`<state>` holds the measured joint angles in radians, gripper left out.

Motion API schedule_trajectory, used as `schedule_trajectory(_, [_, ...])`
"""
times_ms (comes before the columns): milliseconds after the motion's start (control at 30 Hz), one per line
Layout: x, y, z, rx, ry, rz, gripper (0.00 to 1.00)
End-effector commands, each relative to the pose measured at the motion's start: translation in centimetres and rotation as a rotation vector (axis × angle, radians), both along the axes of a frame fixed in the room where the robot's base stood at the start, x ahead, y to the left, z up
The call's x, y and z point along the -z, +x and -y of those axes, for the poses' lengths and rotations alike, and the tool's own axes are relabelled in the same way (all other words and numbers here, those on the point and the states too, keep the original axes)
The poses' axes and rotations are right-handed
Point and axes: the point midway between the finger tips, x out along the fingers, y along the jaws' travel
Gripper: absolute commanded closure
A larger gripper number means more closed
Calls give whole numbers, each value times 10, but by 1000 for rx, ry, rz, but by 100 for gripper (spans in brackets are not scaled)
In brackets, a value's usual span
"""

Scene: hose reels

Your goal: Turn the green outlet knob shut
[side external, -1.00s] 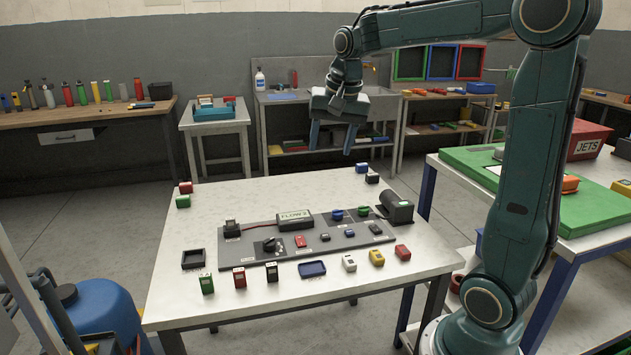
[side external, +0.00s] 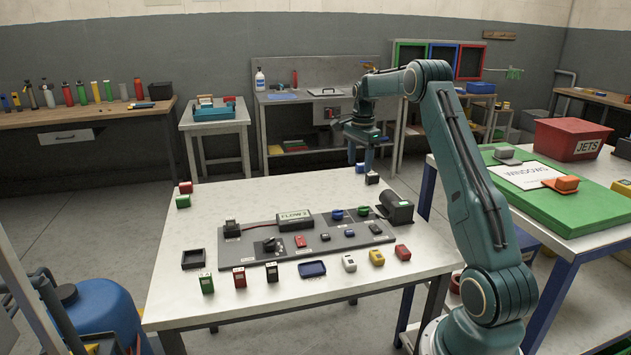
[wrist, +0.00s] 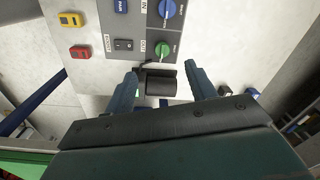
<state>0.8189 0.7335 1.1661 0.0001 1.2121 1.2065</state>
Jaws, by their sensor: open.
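The green outlet knob (side external: 363,211) sits at the right back of the grey panel (side external: 262,250) on the white table. In the wrist view the green knob (wrist: 163,49) lies just ahead of my fingertips, roughly between their lines. A blue knob (side external: 337,214) is beside it, also in the wrist view (wrist: 168,8). My gripper (side external: 361,157) is open and empty, above the table's far right side. In the wrist view its fingers (wrist: 162,71) are spread, with a black cylinder (wrist: 160,84) showing between them below. Neither finger appears to touch the knob.
The black cylinder (side external: 397,208) stands at the panel's right end, close to the green knob. Small coloured blocks line the table's front, including a yellow one (side external: 376,257) and a red one (side external: 403,252). A black block (side external: 372,178) and a blue one sit at the back edge.

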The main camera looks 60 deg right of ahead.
Motion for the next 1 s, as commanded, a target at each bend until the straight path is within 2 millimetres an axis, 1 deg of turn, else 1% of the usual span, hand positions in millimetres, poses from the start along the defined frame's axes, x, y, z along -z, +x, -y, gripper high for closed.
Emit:
schedule_trajectory(33, [10, -4, 11, 37, 8, -7, 44])
schedule_trajectory(100, [19, -7, 21, 78, 15, -12, 44])
schedule_trajectory(200, [27, -11, 30, 117, 21, -17, 44])
schedule_trajectory(300, [30, -13, 34, 134, 24, -19, 44])
schedule_trajectory(533, [32, -13, 34, 136, 24, -19, 44])
schedule_trajectory(667, [37, -13, 34, 135, 24, -20, 44])
schedule_trajectory(867, [56, -13, 33, 134, 26, -21, 44])
schedule_trajectory(1000, [75, -13, 33, 134, 26, -21, 44])
